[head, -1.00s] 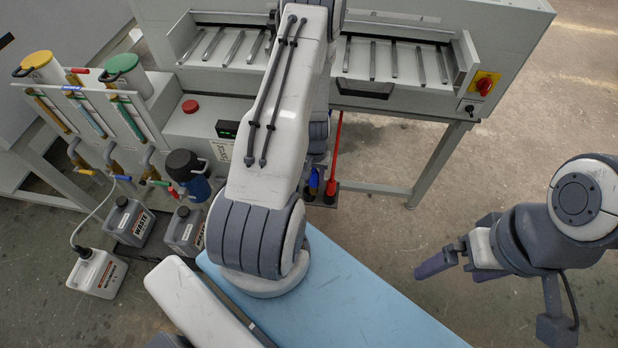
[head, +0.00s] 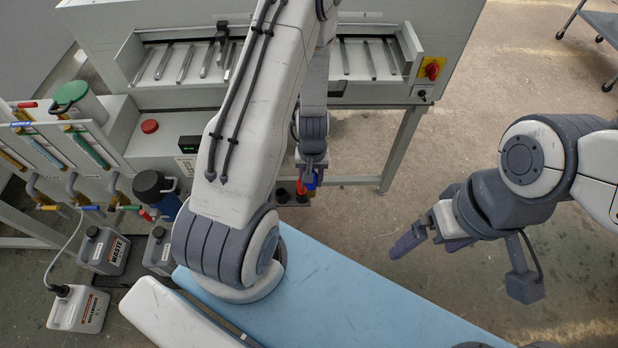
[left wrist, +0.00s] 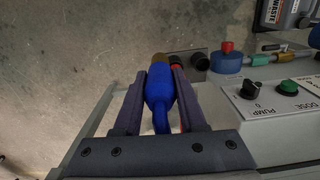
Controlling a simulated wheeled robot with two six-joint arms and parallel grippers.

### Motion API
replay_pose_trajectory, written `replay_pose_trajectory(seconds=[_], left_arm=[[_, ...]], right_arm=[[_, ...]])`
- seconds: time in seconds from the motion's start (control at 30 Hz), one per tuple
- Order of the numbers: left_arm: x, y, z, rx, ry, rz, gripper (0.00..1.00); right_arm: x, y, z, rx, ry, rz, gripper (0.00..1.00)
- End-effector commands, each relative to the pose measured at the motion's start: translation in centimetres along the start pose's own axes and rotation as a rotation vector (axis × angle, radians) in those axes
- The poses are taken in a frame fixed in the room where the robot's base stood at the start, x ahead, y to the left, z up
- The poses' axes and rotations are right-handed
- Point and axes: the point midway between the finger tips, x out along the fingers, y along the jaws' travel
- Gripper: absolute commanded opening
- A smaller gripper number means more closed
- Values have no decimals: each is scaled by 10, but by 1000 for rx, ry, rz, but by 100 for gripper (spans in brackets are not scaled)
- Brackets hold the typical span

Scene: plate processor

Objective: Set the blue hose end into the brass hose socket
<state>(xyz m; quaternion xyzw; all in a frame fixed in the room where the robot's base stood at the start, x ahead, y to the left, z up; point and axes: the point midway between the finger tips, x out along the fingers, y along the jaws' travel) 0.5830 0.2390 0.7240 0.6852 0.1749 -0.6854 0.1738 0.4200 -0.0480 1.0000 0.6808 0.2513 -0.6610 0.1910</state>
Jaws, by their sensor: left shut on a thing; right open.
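My left gripper (head: 313,168) is shut on the blue hose end (left wrist: 159,88), which lies between both fingers in the left wrist view. A small part of the blue hose end (head: 311,182) shows below the gripper in the head view. A brass-coloured piece (left wrist: 160,58) shows at its far tip; I cannot tell whether it belongs to the hose end or to the brass hose socket. I cannot make out the socket elsewhere. My right gripper (head: 430,241) is open and empty over the floor at the right.
A red piece (head: 301,187) stands close beside the blue hose end, near dark round holders (head: 282,196). The grey machine (head: 250,95) and its leg stand behind.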

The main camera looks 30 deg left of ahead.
Motion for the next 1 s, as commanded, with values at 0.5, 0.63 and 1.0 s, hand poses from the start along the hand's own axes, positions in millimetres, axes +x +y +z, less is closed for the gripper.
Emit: replay_pose_trajectory(seconds=[0.5,0.63,1.0], left_arm=[[-58,0,0,0,0,0,0],[-65,-1,0,0,0,0,0],[-67,10,0,27,1,5,0]], right_arm=[[-58,-4,-3,0,0,0,100],[-65,-5,-4,0,0,0,100],[-63,-5,-3,0,0,0,100]])
